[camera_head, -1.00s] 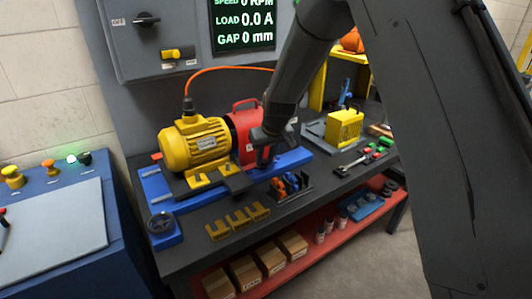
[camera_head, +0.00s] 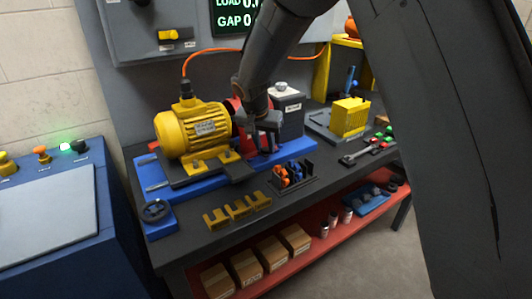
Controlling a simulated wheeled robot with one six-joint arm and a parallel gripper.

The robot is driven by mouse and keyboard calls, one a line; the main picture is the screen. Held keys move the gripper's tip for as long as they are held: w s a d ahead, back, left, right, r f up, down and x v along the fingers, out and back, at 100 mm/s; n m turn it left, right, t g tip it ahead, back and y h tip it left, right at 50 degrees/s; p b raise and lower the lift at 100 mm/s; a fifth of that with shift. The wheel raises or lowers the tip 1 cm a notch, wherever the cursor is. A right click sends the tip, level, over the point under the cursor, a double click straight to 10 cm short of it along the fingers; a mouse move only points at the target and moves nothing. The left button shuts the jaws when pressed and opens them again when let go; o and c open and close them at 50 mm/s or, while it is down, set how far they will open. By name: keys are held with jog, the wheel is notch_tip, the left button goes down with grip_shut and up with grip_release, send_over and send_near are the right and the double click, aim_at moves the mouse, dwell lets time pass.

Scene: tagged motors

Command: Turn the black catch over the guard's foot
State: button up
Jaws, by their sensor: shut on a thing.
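The red guard (camera_head: 233,104) stands at the right end of the yellow motor (camera_head: 192,130) on the blue base (camera_head: 180,187). My arm and gripper hide most of the guard; a little red also shows low beside the fingers. My gripper (camera_head: 266,143) points down at the guard's lower right side, close above the blue base. It is shut, with its dark fingers around something small at the guard's foot. The black catch is there between the fingers, but it cannot be told apart from them, so its angle is hidden.
A dark box with a light top (camera_head: 287,105) stands just right of my gripper. In front are yellow brackets (camera_head: 237,209) and a holder with orange and blue pieces (camera_head: 290,174). A yellow block (camera_head: 349,117) stands at right. An orange cable (camera_head: 207,58) arches behind.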

jog(key=shift+w+a+m+h+b, duration=0.15)
jog(key=shift+m+h+b, duration=0.25)
jog(key=shift+m+b, duration=0.6)
jog(key=o, duration=1.1)
jog(key=shift+c, duration=0.2)
jog(key=b+v, duration=0.1)
jog(key=v, duration=0.6)
jog(key=shift+r, duration=0.4)
jog(key=shift+a, duration=0.1)
